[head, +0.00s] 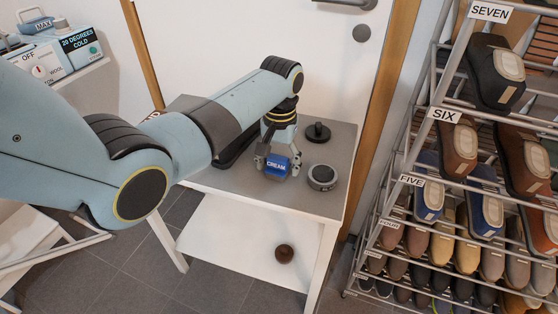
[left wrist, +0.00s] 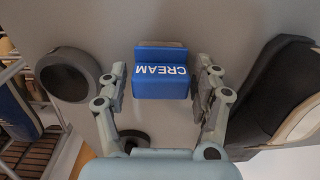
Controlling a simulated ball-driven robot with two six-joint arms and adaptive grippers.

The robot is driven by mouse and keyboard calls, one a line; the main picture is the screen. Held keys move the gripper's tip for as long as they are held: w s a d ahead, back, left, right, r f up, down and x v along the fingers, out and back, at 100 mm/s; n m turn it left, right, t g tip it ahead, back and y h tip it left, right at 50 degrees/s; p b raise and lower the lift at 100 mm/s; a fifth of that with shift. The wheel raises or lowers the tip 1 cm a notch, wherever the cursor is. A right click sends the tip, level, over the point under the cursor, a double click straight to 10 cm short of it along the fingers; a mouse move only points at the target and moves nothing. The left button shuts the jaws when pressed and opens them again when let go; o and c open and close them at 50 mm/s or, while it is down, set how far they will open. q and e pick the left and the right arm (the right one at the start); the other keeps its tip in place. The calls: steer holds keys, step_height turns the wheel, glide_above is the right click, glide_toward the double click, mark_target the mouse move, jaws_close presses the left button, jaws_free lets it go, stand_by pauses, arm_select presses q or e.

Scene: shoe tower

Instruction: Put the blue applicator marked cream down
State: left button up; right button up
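The blue applicator (head: 276,166) marked CREAM is at the front part of the grey tabletop (head: 300,200). It also shows in the left wrist view (left wrist: 161,80), its lettering upside down. My left gripper (head: 277,163) comes down over it from above. In the left wrist view its two fingers (left wrist: 160,88) stand on either side of the applicator, with narrow gaps showing, so the gripper looks open. The applicator appears to rest on the tabletop; its underside is hidden. My right gripper is in neither view.
A grey round tin (head: 322,178) stands right of the applicator, and a black knobbed round thing (head: 318,132) stands behind. A dark shoe (head: 236,150) lies left, partly behind my arm. A brown round thing (head: 284,254) sits on the lower shelf. A shoe rack (head: 445,115) fills the right.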

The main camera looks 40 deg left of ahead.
mark_target(280, 156)
arm_select(q)
step_height(280, 156, up, 12)
steer(key=p, duration=0.2)
steer(key=shift+r, duration=0.15)
stand_by(0.4)
steer(key=shift+d, duration=0.1)
